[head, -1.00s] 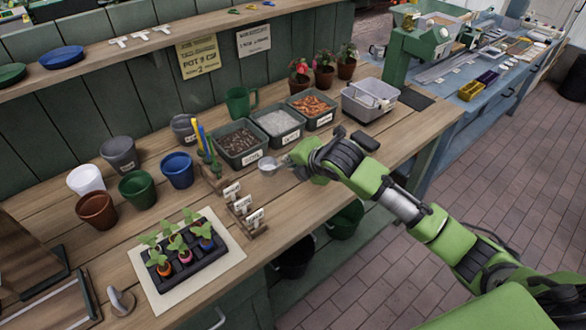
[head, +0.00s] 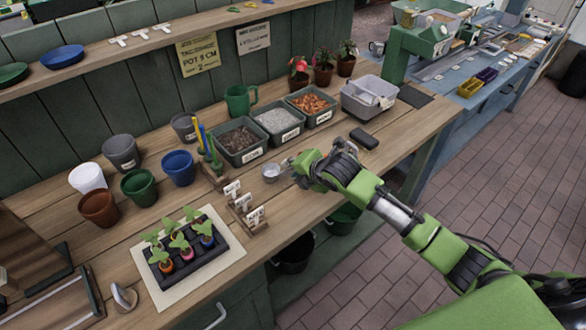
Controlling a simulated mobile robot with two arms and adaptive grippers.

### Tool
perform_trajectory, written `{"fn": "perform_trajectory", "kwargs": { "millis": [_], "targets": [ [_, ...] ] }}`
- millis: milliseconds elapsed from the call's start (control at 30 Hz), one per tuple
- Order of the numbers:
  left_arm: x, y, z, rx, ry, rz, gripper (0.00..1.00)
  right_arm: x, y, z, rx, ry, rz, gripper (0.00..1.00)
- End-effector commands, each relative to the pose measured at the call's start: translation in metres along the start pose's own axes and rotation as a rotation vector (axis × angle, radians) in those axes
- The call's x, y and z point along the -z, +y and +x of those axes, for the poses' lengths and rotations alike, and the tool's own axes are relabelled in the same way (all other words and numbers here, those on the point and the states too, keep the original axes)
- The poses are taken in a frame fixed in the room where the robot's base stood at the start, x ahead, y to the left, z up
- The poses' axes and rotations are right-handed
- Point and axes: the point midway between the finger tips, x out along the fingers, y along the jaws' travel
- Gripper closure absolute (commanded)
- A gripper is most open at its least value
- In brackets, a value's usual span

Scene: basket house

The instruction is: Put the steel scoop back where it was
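The steel scoop (head: 271,173) is a small round metal cup at the front of the wooden bench, just in front of the labelled trays. My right gripper (head: 289,168) is at its right side and appears shut on its handle, which the fingers mostly hide. I cannot tell whether the scoop touches the bench top. My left gripper is not in view.
Trays of dark soil (head: 238,157), grey grit (head: 294,134) and orange chips (head: 327,117) stand behind the scoop. A wooden label rack (head: 241,215) is at its front left. A black block (head: 364,138) lies behind my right arm. Bare bench shows around the block.

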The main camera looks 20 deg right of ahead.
Motion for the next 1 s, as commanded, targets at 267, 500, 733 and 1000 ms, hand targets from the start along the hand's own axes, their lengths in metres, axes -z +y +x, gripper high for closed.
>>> {"fn": "perform_trajectory", "kwargs": {
  "millis": [267, 500, 733, 1000],
  "targets": [
    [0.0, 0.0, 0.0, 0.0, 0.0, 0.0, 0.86, -0.001, 0.002, -0.005, -0.001, 0.0, -0.001, 0.75],
    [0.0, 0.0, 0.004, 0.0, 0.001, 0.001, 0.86, -0.002, 0.001, -0.038, -0.002, -0.002, -0.004, 0.75],
    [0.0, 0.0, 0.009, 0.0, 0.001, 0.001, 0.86, -0.001, 0.001, -0.084, -0.002, -0.002, -0.004, 0.75],
    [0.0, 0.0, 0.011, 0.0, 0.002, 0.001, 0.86, -0.001, 0.001, -0.117, 0.0, -0.001, -0.001, 0.75]
  ]
}}
